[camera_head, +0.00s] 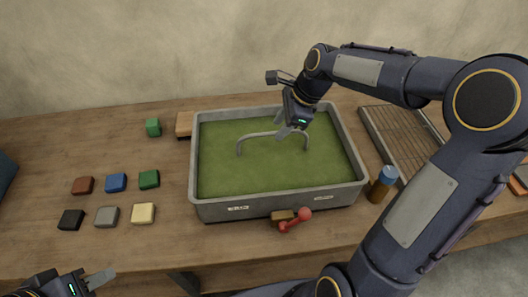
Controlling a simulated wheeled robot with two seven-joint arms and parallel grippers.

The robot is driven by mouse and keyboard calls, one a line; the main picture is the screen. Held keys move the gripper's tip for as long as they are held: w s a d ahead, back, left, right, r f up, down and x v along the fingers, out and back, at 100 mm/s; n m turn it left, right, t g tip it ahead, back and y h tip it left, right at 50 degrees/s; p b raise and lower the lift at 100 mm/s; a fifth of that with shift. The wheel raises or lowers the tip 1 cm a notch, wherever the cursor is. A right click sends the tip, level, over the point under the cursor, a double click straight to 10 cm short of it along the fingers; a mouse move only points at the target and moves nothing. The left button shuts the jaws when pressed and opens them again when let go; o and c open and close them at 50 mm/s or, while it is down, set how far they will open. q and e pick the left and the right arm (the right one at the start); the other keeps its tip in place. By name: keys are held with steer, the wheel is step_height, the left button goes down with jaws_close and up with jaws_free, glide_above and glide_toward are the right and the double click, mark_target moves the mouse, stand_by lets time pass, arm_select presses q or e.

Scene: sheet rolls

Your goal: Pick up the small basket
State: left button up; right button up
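A grey rectangular basket-like bin (275,207) with a green floor stands on the wooden table, upright. A thin grey arched handle (262,134) shows inside its outline, over the green floor. I see no other, smaller basket. My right gripper (290,131) is over the bin, pointing down at the right part of the handle. Its fingers overlap the handle in the picture; I cannot tell whether they touch or grip it. My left gripper (88,283) is at the bottom left corner, away from the bin and partly cut off by the picture edge.
Several small coloured blocks (115,183) lie on the left of the table (60,140), with a green cube (153,127) behind them. A red-and-brown object (290,220) lies at the bin's front. A blue-capped bottle (382,184) and wire rack (405,140) stand right.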

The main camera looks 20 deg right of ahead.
mark_target(272, 135)
steer(key=x, duration=0.5)
steer(key=shift+w+a+f+p, duration=0.2)
steer(key=shift+w+p, duration=0.1)
steer(key=shift+p, duration=0.1)
steer(key=shift+w+a+f, duration=0.1)
steer(key=shift+f, duration=0.35)
steer(key=shift+f, duration=0.25)
steer(key=shift+c, duration=0.5)
jaws_close()
stand_by(0.7)
